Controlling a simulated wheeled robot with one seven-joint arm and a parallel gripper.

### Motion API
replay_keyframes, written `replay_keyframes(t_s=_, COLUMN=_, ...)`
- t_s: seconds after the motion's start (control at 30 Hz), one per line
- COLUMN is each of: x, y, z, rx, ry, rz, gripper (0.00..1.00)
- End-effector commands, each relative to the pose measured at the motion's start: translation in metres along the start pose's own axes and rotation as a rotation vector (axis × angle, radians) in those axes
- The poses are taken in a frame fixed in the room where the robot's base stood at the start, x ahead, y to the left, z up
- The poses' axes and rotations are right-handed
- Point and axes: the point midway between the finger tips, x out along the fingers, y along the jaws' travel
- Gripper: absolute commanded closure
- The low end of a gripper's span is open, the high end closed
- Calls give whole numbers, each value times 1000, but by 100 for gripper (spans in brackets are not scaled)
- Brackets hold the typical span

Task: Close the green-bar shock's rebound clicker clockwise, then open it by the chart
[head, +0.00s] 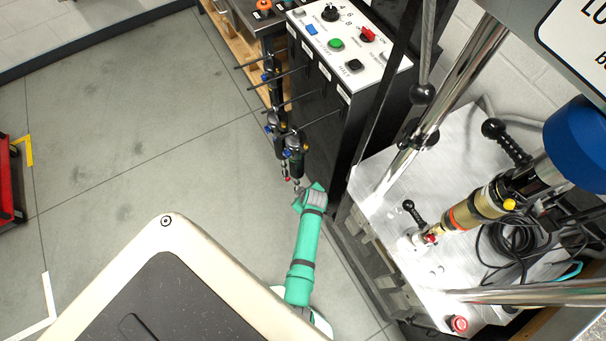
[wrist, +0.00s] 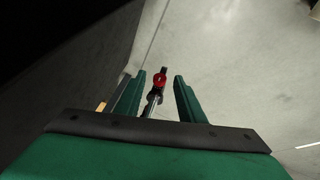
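Several dark shocks hang on pegs along the side of the black cabinet. The nearest shock (head: 295,145) has a blue knob and a yellow part near its top. A small red clicker (head: 287,179) shows near its lower end. My gripper (head: 299,190) is just below and beside that end. In the wrist view a red clicker (wrist: 159,80) on a metal shaft sits between the two green fingers of my gripper (wrist: 160,76), with a gap on each side. My gripper is open. I cannot make out a green bar on any shock.
The black cabinet (head: 334,118) carries a control panel (head: 350,45) with green, red and black controls. At the right, a dyno bench (head: 385,190) holds a gold and orange shock (head: 475,208), beside metal posts. Bare floor (head: 130,130) lies open at the left.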

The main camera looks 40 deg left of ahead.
Motion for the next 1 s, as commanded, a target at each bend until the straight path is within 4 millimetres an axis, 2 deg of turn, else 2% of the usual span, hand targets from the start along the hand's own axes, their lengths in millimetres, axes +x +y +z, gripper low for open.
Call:
replay_keyframes(t_s=0.1, x=0, y=0, z=0, rx=0, ry=0, rz=0, gripper=64)
replay_keyframes(t_s=0.23, x=0, y=0, z=0, rx=0, ry=0, rz=1, gripper=95)
replay_keyframes(t_s=0.27, x=0, y=0, z=0, rx=0, ry=0, rz=1, gripper=100)
replay_keyframes(t_s=0.7, x=0, y=4, z=-1, rx=45, ry=1, rz=-115, gripper=100)
replay_keyframes(t_s=0.97, x=0, y=3, z=-1, rx=47, ry=0, rz=-123, gripper=100)
replay_keyframes(t_s=1.0, x=0, y=3, z=-1, rx=47, ry=1, rz=-122, gripper=81)
